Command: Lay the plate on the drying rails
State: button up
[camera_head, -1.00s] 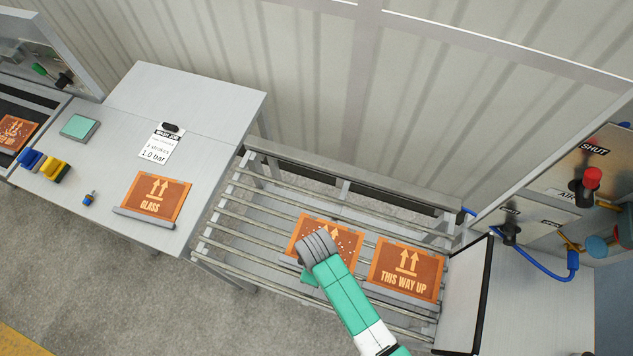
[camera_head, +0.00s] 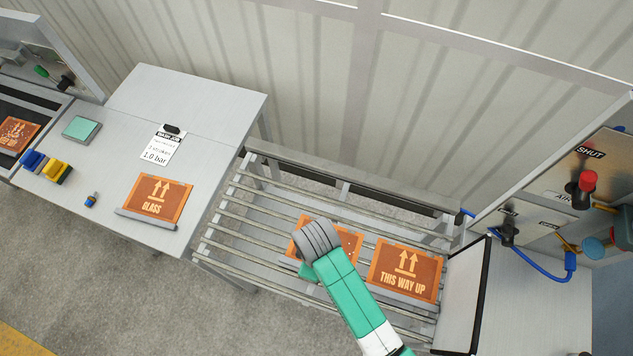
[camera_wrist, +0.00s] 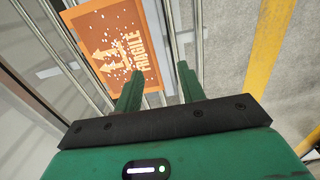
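An orange plate (camera_head: 350,244) with white specks lies on the drying rails (camera_head: 231,222), partly hidden behind my wrist in the head view. In the wrist view the plate (camera_wrist: 113,48) shows white arrows, the word FRAGILE and a pale strip along its lower edge. My gripper (camera_wrist: 159,78) is over that edge, with its two green fingers spread apart and a clear gap between them. Neither finger is seen pressing on the plate. In the head view the fingertips are mostly hidden behind my wrist.
A THIS WAY UP plate (camera_head: 407,272) lies on the rails just to the right. A GLASS plate (camera_head: 157,197) is on the table (camera_head: 190,95) at left, beside a job card (camera_head: 163,146). A dark-edged panel (camera_head: 466,297) stands at the right end. The rails' left part is bare.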

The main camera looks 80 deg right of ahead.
jog(key=shift+r, duration=1.85)
